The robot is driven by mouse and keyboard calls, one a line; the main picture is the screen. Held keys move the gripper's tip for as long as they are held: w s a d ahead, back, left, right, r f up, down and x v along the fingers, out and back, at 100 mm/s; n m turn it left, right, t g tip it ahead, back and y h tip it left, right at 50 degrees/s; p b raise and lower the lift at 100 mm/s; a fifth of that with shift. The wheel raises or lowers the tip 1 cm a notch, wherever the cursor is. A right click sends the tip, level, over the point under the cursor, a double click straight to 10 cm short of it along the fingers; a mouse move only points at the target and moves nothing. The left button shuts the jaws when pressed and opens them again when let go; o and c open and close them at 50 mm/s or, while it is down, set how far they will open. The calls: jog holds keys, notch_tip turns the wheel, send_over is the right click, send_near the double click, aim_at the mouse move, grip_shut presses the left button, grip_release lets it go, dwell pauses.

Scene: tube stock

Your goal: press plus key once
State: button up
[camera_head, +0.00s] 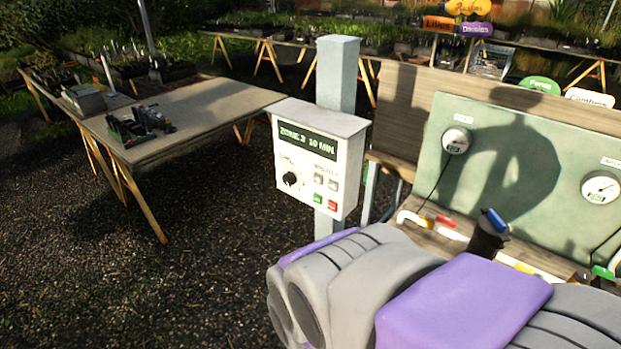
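A white control box (318,150) is mounted on a grey post (337,75) near the middle of the view. Its dark display (307,141) reads about "ZONE 3 10 MIN" in green. Below it are a black dial (290,179) at left and two small grey keys at right, a left one (319,179) and a right one (333,184). Their markings are too small to read, so I cannot tell which is plus. Under them are a green key (318,198) and a red key (332,205). My purple and grey arm fills the lower right, in front of the box's base. My gripper's fingers do not show.
A green panel (500,120) with round gauges stands at right, above a wooden bench holding coloured items and a dark cup-like object (487,241). A wooden table (200,108) with small devices stands at left. The gravel before the box is clear.

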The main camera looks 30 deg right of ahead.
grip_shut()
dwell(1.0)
